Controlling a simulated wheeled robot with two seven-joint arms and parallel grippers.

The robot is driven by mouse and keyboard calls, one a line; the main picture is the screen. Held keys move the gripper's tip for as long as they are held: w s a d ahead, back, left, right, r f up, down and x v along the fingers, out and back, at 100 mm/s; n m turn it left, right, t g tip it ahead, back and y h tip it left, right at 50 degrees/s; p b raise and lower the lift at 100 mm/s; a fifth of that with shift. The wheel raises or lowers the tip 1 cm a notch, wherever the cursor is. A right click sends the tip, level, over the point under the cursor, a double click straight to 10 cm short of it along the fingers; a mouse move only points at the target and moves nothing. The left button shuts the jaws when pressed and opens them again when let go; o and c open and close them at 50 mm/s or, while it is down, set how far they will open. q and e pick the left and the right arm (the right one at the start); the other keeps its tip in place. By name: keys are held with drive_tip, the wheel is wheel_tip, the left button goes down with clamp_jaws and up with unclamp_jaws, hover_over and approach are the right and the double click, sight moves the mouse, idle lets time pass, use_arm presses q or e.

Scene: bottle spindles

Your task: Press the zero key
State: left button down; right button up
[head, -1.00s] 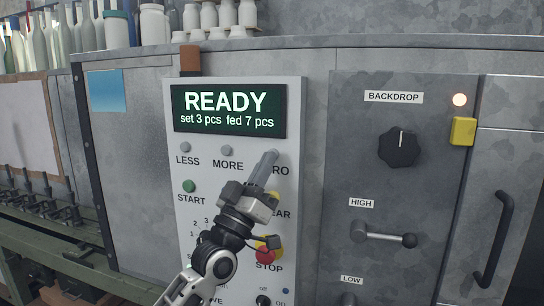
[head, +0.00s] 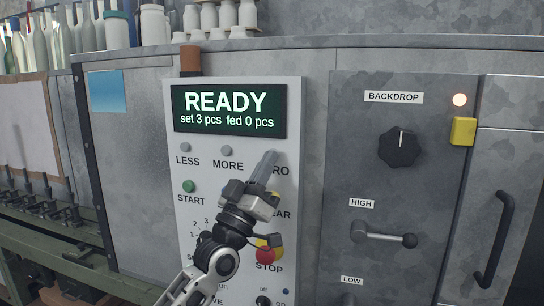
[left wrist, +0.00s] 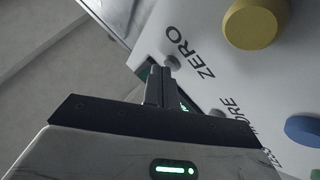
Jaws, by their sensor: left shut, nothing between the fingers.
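The zero key is a small grey button (left wrist: 172,62) above the ZERO label in the left wrist view. In the head view my left gripper covers the key and part of its label. My left gripper (head: 268,162) is shut and empty, with its fingertips at the key. In the left wrist view the fingertips (left wrist: 158,72) are right beside the key; I cannot tell if they touch it. The display (head: 229,111) reads READY, set 3 pcs, fed 0 pcs. My right gripper is in neither current view.
The panel also holds the LESS key (head: 185,147), the MORE key (head: 227,151), a green START button (head: 189,186) and a red STOP button (head: 268,253), partly behind my arm. A lever (head: 385,237) and a dark knob (head: 399,147) are on the panel to the right.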

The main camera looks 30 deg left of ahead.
idle(0.5)
use_arm(q)
drive_tip(key=shift+s+d+p, duration=0.2)
drive_tip(key=shift+s+p, duration=0.2)
drive_tip(key=shift+s, duration=0.4)
drive_tip(key=shift+y, duration=0.3)
drive_tip(key=s+p, duration=0.1)
drive_tip(key=s, duration=0.1)
drive_tip(key=s+d, duration=0.1)
drive_tip(key=s, duration=0.2)
drive_tip(key=shift+d+p, duration=0.1)
drive_tip(key=shift+p, duration=0.3)
